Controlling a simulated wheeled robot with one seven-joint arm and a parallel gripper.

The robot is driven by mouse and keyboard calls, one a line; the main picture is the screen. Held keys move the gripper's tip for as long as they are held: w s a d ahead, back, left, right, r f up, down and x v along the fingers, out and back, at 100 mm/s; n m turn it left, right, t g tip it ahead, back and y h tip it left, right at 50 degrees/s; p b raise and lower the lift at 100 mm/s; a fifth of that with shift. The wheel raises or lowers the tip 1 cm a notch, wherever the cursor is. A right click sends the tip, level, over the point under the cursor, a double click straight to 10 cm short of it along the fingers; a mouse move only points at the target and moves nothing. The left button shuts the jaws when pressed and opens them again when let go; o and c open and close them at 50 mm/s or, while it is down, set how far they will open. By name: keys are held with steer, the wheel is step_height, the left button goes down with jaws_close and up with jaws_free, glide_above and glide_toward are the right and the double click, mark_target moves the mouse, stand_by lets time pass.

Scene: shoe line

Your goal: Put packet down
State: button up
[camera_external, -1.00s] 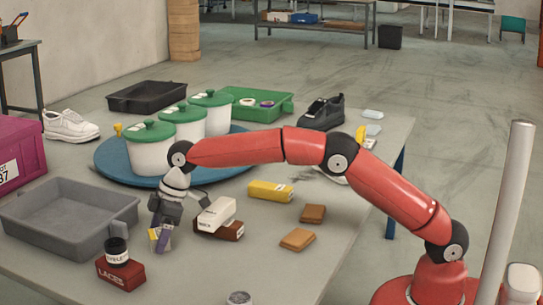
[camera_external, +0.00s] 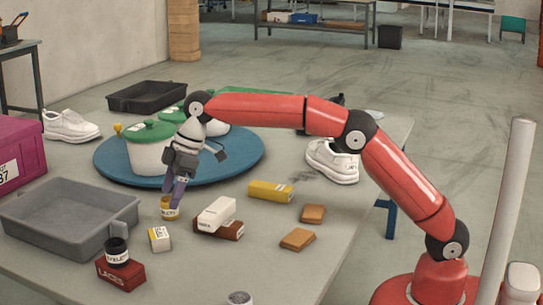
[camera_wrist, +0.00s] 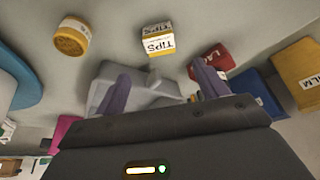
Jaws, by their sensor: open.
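The packet (camera_external: 159,239), a small white and yellow box, rests on the table right of the grey tray. In the wrist view the packet (camera_wrist: 157,40), with "TIPS" on its label, stands clear of both fingers. My gripper (camera_external: 177,193) is raised above the table, behind the packet in the external view. Its fingers (camera_wrist: 162,85) are apart with nothing held between them. A yellow tin (camera_external: 169,207) with a white label lies just below the fingertips in the external view; the tin (camera_wrist: 71,37) is off to the left in the wrist view.
The grey tray (camera_external: 28,233) is left of the packet. A red laces box (camera_external: 121,274) with a dark jar (camera_external: 117,251) on it is in front. White and brown boxes (camera_external: 217,213) lie to the right. The blue turntable (camera_external: 235,165) with green-lidded pots is behind.

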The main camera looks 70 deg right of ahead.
steer(key=s+d+r+m+t+h, duration=0.1)
steer(key=s+d+r+m, duration=0.25)
steer(key=s+d, duration=0.55)
steer(key=s+d+r+m, duration=0.2)
steer(key=s+d+r, duration=0.2)
steer(key=s+d, duration=0.5)
steer(key=s+d+f+m, duration=0.1)
steer(key=s+d+f, duration=0.1)
steer(key=s, duration=0.5)
steer(key=s+d+f+m+t+h, duration=0.1)
steer(key=s+d+f, duration=0.1)
steer(key=s+f, duration=0.3)
steer(key=s+d+f+m+h, duration=0.1)
steer(key=s+f, duration=0.3)
steer(key=s, duration=0.7)
steer(key=shift+d, duration=0.4)
steer(key=shift+s+m, duration=0.1)
steer(key=shift+m, duration=0.15)
